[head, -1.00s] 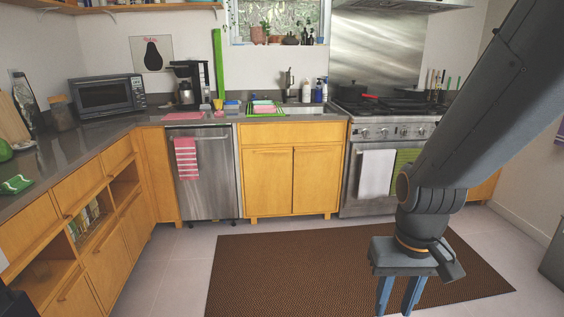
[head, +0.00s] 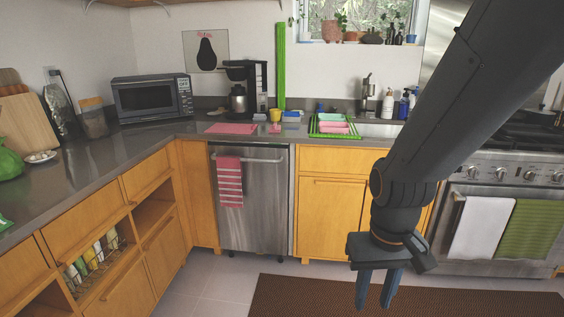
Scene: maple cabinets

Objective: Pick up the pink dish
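A pink dish (head: 334,127) shows in the head view in a green dish rack (head: 313,128) on the counter beside the sink. It lies with other pale green and pink pieces, and its exact shape is too small to tell. My gripper (head: 375,299) hangs low, pointing down in front of the cabinets, well below and apart from the rack. Its two blue-grey fingers are spread, with nothing between them.
The sink (head: 377,130) is right of the rack. A pink mat (head: 231,128), a coffee maker (head: 240,88) and a microwave (head: 151,98) stand further left. The dishwasher (head: 248,215), with a striped towel, is below. Floor before the cabinets is clear, with a brown rug (head: 400,297).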

